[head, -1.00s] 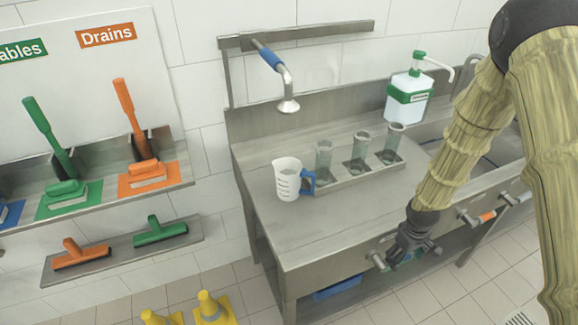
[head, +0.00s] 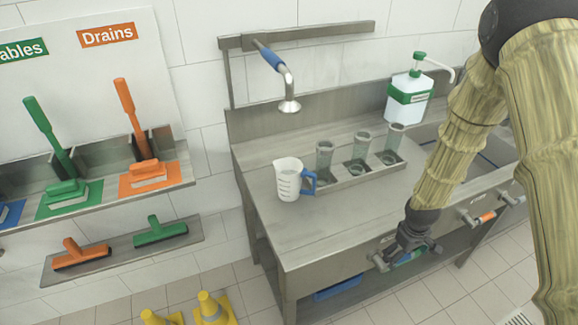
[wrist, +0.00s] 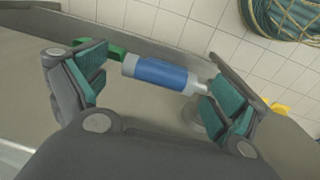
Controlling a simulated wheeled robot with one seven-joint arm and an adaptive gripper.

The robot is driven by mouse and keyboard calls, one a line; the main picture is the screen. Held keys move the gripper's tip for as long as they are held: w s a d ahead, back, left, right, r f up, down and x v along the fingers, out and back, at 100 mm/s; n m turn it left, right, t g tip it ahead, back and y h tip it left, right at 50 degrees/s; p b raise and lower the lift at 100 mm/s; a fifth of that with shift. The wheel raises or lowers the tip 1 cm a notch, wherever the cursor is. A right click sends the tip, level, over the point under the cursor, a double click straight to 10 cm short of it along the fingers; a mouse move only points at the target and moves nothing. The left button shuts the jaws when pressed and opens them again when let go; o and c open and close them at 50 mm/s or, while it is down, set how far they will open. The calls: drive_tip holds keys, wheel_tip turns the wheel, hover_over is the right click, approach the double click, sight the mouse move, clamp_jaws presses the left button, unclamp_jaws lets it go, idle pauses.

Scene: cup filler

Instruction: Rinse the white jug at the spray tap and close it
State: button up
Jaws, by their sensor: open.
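The white jug (head: 289,179) has dark marks and a blue handle on its right. It stands upright on the steel counter. The spray tap (head: 287,88) hangs above and behind it, with a blue grip and a metal head; no water shows. My gripper (head: 408,256) is low at the counter's front panel, right of the jug and well apart from it. In the wrist view my gripper (wrist: 160,88) is open, with a blue-sleeved metal valve handle (wrist: 158,73) showing between its teal-padded fingers. I cannot tell whether they touch.
A rack (head: 352,178) with several clear cups stands right of the jug. A soap dispenser (head: 408,96) stands behind. An orange-sleeved valve handle (head: 485,217) sits farther right on the front panel. Yellow cones (head: 212,308) stand on the floor at left. The counter's front left is clear.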

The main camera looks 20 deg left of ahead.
wheel_tip(320, 180, up, 12)
drive_tip(key=shift+s+a+f, duration=0.25)
drive_tip(key=shift+s+a, duration=0.1)
drive_tip(key=shift+a, duration=0.05)
idle(0.8)
drive_tip(key=shift+g+y, duration=0.4)
drive_tip(key=shift+y, duration=0.1)
drive_tip(key=shift+w+f+b, duration=0.25)
drive_tip(key=shift+w+f, duration=0.1)
drive_tip(key=shift+f, duration=1.85)
drive_tip(key=shift+w+f+b, duration=0.2)
drive_tip(key=shift+w+f, duration=0.15)
drive_tip(key=shift+f, duration=1.8)
drive_tip(key=shift+w+f+b, duration=0.25)
drive_tip(key=shift+w+f, duration=0.1)
drive_tip(key=shift+f, duration=1.85)
drive_tip(key=c, duration=1.2)
